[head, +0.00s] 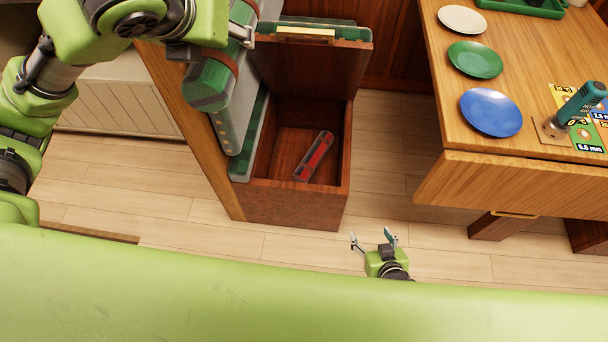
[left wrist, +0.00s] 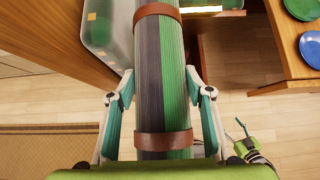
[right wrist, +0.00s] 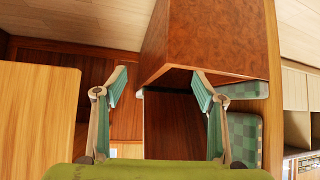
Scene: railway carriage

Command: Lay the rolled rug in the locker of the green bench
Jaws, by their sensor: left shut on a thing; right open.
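The rolled rug (head: 210,85) is a green and grey striped roll with brown straps. In the left wrist view the rug (left wrist: 160,75) passes lengthwise between the fingers of my left gripper (left wrist: 158,95), which is shut on it. In the head view my left gripper (head: 215,38) holds it at the upper left, over the bench's left side and left of the locker opening. The green bench's locker (head: 295,208) is open, its lid (head: 305,65) raised at the back. My right gripper (head: 374,240) is open and empty, low in front of the locker; its fingers show in the right wrist view (right wrist: 160,80).
A red object (head: 314,157) lies inside the locker. A wooden table (head: 440,180) at right bears a blue plate (head: 490,112), a green plate (head: 475,60), a white plate (head: 462,19) and a teal-handled tool (head: 580,104). Floor between locker and table is clear.

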